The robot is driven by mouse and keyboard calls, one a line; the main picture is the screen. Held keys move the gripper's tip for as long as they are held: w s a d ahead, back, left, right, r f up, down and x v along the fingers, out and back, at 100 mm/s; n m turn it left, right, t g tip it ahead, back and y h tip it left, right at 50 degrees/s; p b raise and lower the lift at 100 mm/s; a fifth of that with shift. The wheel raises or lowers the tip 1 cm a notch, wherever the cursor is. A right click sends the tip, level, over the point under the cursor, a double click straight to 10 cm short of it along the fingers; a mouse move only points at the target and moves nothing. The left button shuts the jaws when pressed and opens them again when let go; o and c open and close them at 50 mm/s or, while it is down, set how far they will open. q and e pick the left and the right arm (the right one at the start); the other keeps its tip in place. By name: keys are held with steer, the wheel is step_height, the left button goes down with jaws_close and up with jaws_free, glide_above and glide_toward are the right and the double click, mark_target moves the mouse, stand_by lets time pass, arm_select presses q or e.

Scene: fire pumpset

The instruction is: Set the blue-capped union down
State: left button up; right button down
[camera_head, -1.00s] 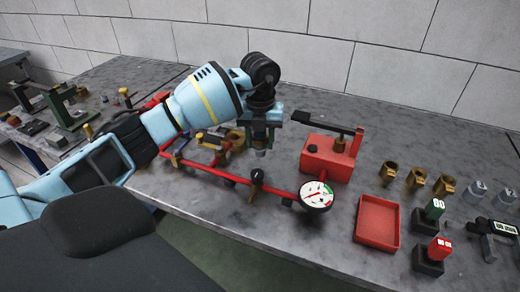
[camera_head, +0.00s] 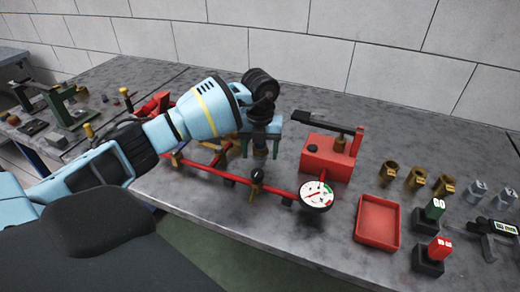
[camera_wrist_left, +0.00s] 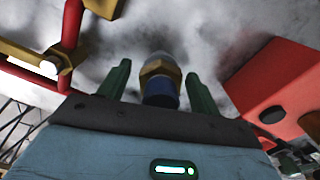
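The blue-capped union (camera_wrist_left: 158,84) shows in the left wrist view between my left fingers, its blue end toward the gripper, then a brass hex and a pale far end toward the table. In the head view the union (camera_head: 260,151) is a small piece below the gripper, partly hidden, appearing to stand on the grey table (camera_head: 330,235). My left gripper (camera_wrist_left: 156,88) is open, with a gap on each side of the union. In the head view the left gripper (camera_head: 261,145) is just behind the red pipe. My right gripper is not in view.
The red pipe assembly (camera_head: 228,177) with a pressure gauge (camera_head: 316,195) lies in front. A red pump box (camera_head: 326,158) with a black lever stands close on the right. A red tray (camera_head: 377,222) and several brass fittings (camera_head: 416,179) are further right.

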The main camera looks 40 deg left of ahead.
arm_select(q)
step_height(320, 180, up, 12)
steer(key=shift+r, duration=0.15)
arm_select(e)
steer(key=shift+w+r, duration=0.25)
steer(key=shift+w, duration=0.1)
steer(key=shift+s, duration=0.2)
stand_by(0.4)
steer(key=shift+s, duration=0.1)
